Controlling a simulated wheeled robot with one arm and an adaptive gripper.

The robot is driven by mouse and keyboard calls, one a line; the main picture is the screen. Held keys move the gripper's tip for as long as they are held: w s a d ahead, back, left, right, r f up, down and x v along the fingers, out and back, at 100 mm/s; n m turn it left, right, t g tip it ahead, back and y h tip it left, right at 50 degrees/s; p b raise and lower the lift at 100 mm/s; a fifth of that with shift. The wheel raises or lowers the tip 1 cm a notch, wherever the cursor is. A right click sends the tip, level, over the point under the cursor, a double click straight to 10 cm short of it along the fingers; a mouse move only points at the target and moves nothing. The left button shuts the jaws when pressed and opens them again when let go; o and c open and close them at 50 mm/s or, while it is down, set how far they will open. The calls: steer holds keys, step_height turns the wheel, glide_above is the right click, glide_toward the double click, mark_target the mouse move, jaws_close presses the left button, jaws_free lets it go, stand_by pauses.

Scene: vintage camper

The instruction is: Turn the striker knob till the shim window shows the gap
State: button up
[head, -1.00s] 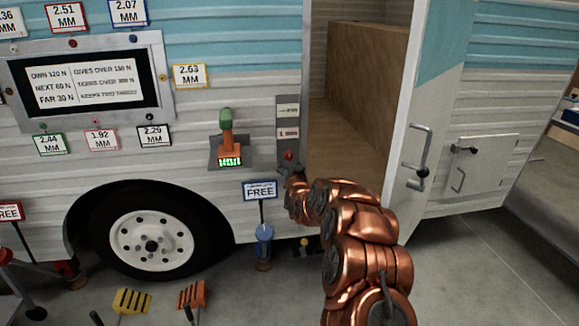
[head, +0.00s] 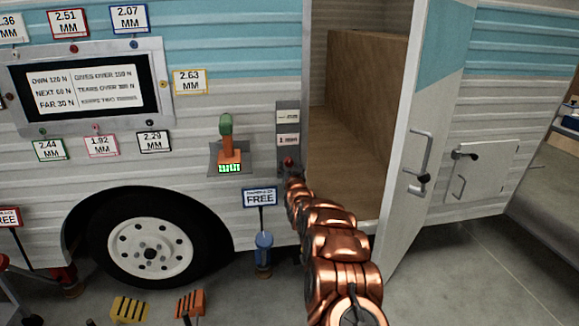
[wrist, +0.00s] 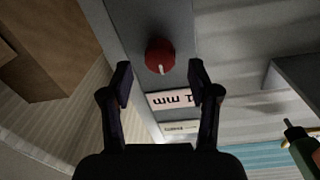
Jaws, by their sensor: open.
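The striker knob is a red round knob with a pale pointer line (wrist: 160,55); in the head view it shows as a small red spot (head: 288,162) low on the grey plate (head: 283,122) beside the doorway. My gripper (wrist: 160,78) is open, its two dark fingers to either side of the knob's line and apart from it. In the head view my arm's end reaches up to just below the knob. A pale window with "MM" lettering (wrist: 172,100) sits by the knob; its number is partly hidden by a finger. A second label (head: 289,116) lies above that window.
The open door (head: 418,130) stands right of my arm. An orange device with a green handle and lit display (head: 229,150) is mounted left of the plate. A blue jack with a "FREE" sign (head: 260,197) stands below. Tagged millimetre labels surround the screen (head: 82,85).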

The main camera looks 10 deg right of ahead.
mark_target(289, 162)
steer(key=shift+w+f, duration=0.1)
steer(key=shift+w, duration=0.5)
steer(key=shift+w+d, duration=0.1)
steer(key=shift+w, duration=0.6)
steer(key=shift+c, duration=0.3)
steer(key=c, duration=1.1)
